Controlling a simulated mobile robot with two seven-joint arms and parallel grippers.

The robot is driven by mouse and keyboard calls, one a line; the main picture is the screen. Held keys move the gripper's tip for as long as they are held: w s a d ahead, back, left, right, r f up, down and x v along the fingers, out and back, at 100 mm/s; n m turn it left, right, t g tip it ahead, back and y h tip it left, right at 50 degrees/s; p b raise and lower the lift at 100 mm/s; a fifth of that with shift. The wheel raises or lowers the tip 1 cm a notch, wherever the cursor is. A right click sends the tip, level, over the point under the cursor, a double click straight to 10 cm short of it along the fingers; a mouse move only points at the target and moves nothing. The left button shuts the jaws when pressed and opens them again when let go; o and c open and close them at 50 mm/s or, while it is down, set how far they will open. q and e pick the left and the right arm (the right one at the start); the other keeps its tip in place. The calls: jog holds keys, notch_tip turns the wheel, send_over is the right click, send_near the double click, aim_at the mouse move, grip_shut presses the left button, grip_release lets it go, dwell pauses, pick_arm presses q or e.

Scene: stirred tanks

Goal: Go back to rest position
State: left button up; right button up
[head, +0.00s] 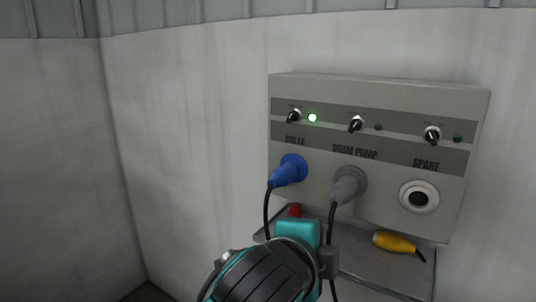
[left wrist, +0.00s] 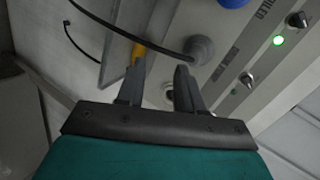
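My left arm comes in at the bottom of the head view, where its gripper's fingertips cannot be made out. In the left wrist view my left gripper (left wrist: 160,76) has its two dark fingers apart with nothing held between them. It points towards the control panel (head: 384,88), which also shows in the left wrist view (left wrist: 222,75). My right gripper is in neither view.
A blue plug (head: 289,170) and a grey plug (head: 350,185) sit in the panel, cables hanging. The spare socket (head: 419,197) is empty. A yellow plug (head: 394,242) and a red item (head: 295,210) lie on the shelf (head: 375,272). A green lamp (head: 312,118) is lit.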

pick_arm(q)
jog(key=s+a+f+n+g+y, duration=0.2)
jog(key=s+a+f+n, duration=0.1)
jog(key=a+f+n, duration=0.65)
jog(key=s+a+f+n+g+y, duration=0.5)
jog(key=s+a+f+n, duration=0.5)
jog(key=s+a+f, duration=0.75)
jog(key=w+d+f+t+h, duration=0.2)
jog(key=w+f+t, duration=0.4)
jog(key=w+f, duration=0.1)
jog(key=shift+f+m+h, duration=0.25)
jog(key=shift+m+h, duration=0.1)
jog(key=shift+h, duration=0.05)
